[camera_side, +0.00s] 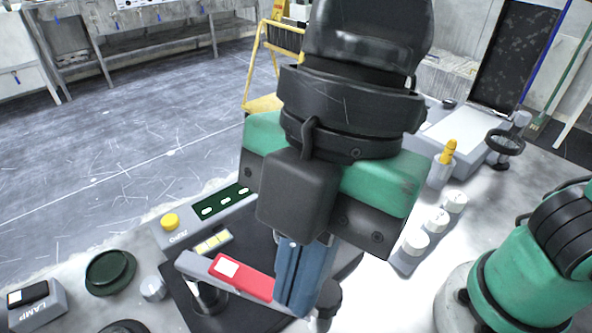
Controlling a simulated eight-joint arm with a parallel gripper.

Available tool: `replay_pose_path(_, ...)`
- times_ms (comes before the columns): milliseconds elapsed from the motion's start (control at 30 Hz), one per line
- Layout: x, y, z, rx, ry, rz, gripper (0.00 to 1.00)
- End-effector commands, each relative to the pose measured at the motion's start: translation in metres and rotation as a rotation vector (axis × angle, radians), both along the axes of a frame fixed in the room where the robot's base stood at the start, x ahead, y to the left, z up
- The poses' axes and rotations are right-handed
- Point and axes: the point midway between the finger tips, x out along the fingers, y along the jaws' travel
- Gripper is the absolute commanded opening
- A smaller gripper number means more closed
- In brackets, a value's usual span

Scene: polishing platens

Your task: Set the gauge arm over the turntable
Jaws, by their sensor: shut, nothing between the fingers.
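The gauge arm (207,268) appears to be the grey bar with a red end section bearing a white label. It sits on a short dark post (209,299) above a dark flat plate (262,252). My gripper (298,312) points down from the large green and black wrist. Its blue fingers are together and empty, right beside the red end of the bar. I cannot tell whether they touch it. The wrist and fingers hide part of the plate and whatever lies behind. I cannot tell for sure which surface is the turntable.
A green-black round knob (110,272), a yellow button (170,221) and a LAMP box (38,305) stand at left. Several white knobs (437,220) line a strip at right. A yellow-tipped item in a cup (439,172) stands behind them. A green robot-like body (530,275) occupies the right.

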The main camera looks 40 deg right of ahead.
Motion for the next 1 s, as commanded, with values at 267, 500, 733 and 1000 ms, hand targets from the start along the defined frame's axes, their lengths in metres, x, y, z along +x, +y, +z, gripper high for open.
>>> replay_pose_path(267,-0.004,0.016,-0.047,0.000,-0.002,-0.002,0.00)
replay_pose_path(500,-0.005,0.022,-0.080,0.001,-0.002,-0.008,0.00)
replay_pose_path(733,0.003,-0.007,-0.078,0.000,-0.002,-0.010,0.00)
replay_pose_path(1000,0.004,-0.013,-0.078,0.001,-0.002,-0.006,0.00)
